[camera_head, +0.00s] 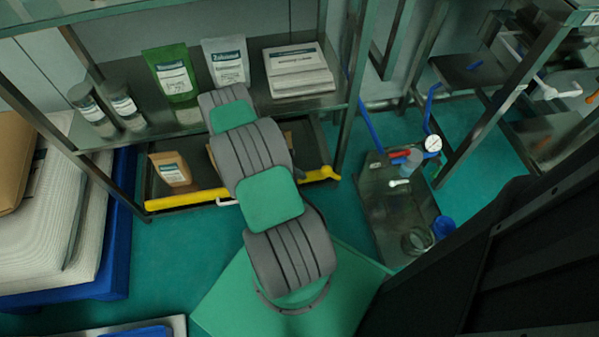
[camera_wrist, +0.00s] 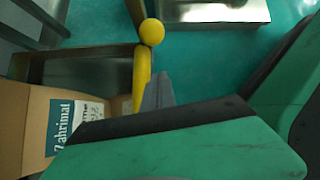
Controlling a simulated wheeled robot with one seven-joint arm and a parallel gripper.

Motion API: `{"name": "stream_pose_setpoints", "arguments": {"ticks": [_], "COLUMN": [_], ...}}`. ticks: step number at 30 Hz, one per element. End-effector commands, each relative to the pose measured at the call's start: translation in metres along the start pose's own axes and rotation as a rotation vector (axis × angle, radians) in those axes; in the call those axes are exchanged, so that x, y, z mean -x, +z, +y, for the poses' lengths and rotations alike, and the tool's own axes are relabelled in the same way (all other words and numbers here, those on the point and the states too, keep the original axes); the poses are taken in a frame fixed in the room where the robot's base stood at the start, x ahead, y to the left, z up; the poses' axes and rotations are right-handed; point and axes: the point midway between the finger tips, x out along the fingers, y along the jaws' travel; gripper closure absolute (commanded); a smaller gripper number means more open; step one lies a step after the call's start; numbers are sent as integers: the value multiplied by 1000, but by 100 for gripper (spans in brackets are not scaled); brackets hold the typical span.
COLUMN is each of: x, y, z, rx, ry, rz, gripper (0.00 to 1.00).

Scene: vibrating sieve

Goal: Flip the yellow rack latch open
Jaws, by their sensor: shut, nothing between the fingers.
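The yellow rack latch (camera_head: 185,199) is a long bar across the front of the rack's lowest shelf in the head view. Its right end (camera_head: 322,174) shows past my arm, and its middle is hidden behind the arm. In the wrist view the yellow bar (camera_wrist: 141,72) ends in a round knob (camera_wrist: 151,31). My gripper (camera_wrist: 158,88) is shut and empty, its grey fingertips close beside the bar, to its right. I cannot tell whether they touch it.
The metal rack holds jars, pouches and white boxes on its upper shelf (camera_head: 200,128). A cardboard box (camera_wrist: 30,130) with a label sits left of the bar. A low cart (camera_head: 385,215) with small tools stands to the right. Green floor (camera_head: 165,265) is clear in front.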

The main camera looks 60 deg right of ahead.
Motion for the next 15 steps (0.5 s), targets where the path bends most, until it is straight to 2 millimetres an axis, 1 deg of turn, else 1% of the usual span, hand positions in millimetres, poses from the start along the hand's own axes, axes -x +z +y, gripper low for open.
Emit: {"name": "stream_pose_setpoints", "arguments": {"ticks": [1,8,9,10,12,15], "x": [-16,-66,-65,-66,-68,-70], "y": [-3,-2,8,15,26,35], "z": [-1,-1,0,1,0,-1], "rx": [-3,-5,-9,-9,-8,-8], "ry": [-3,-4,-1,-1,-1,-3], "rz": [0,1,1,1,1,1], "gripper": [100,100,100,100,100,100]}}
